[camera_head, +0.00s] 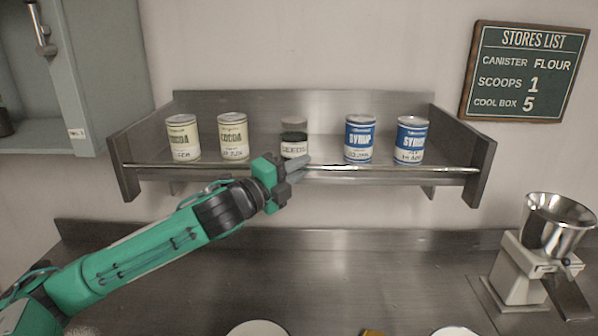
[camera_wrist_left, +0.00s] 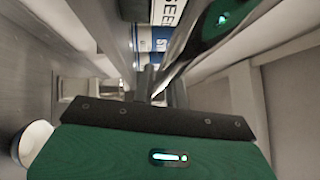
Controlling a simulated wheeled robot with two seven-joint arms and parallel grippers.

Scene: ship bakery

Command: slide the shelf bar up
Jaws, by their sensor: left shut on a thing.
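The shelf bar (camera_head: 400,169) is a thin shiny metal rod running across the front of the steel wall shelf (camera_head: 300,101), between its two end brackets. My left gripper (camera_head: 296,168) is shut on the bar near its middle, coming in from the left below. In the left wrist view my left gripper (camera_wrist_left: 165,88) is dark and close to the camera, and the bar is hard to make out. My right gripper is not in view.
A steel counter (camera_head: 380,270) lies below. A grinder (camera_head: 530,265) stands at the right, and a grey cabinet (camera_head: 85,75) hangs at the upper left.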

